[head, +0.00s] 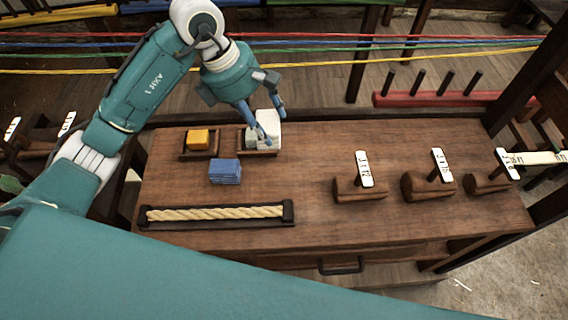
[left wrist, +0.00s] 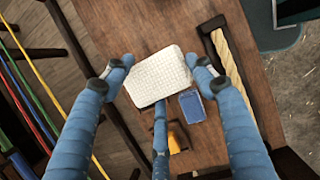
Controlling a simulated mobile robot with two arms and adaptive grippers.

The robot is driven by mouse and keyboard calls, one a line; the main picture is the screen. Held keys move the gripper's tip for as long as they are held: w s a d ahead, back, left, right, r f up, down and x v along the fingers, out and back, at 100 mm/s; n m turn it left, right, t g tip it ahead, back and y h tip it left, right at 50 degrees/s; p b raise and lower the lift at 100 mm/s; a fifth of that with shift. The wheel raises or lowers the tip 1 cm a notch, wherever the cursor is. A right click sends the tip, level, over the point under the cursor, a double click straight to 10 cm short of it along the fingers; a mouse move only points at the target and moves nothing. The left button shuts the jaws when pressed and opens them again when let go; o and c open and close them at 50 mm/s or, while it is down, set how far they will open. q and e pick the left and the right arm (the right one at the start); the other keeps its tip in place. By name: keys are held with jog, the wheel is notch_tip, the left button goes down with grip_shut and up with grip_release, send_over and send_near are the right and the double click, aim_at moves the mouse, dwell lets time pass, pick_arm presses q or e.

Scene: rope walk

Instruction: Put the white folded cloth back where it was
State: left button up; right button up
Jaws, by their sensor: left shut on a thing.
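The white folded cloth (head: 269,131) is in my left gripper (head: 272,122), at the right side of a small dark tray (head: 262,153) near the table's back edge. I cannot tell whether the cloth touches the tray. In the left wrist view the white cloth (left wrist: 158,76) lies between the fingers of the left gripper (left wrist: 160,72), its waffled face showing. A pale grey-green piece (head: 251,138) shows at the tray's left side, partly hidden by a finger. My right gripper is in neither view.
A yellow block (head: 198,137) sits in a second tray (head: 186,156) to the left. A blue folded stack (head: 225,172) lies in front. A rope in a dark holder (head: 215,214) lies near the front edge. Wooden pieces with labels (head: 358,188) stand right. Coloured ropes (head: 330,52) run behind.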

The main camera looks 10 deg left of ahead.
pick_arm(q)
jog(key=f, duration=0.2)
jog(key=f+p, duration=0.1)
jog(key=f, duration=0.1)
jog(key=shift+s+a+f, duration=0.15)
jog(key=shift+s+f, duration=0.05)
jog(key=shift+f, duration=0.2)
notch_tip(320, 180, down, 7)
jog(key=shift+w+f+p, duration=0.1)
jog(key=shift+f+p, duration=0.1)
jog(key=shift+p, duration=0.6)
notch_tip(320, 180, down, 5)
jog(key=shift+r+p, duration=0.1)
jog(key=shift+p, duration=0.4)
jog(key=shift+f, duration=0.25)
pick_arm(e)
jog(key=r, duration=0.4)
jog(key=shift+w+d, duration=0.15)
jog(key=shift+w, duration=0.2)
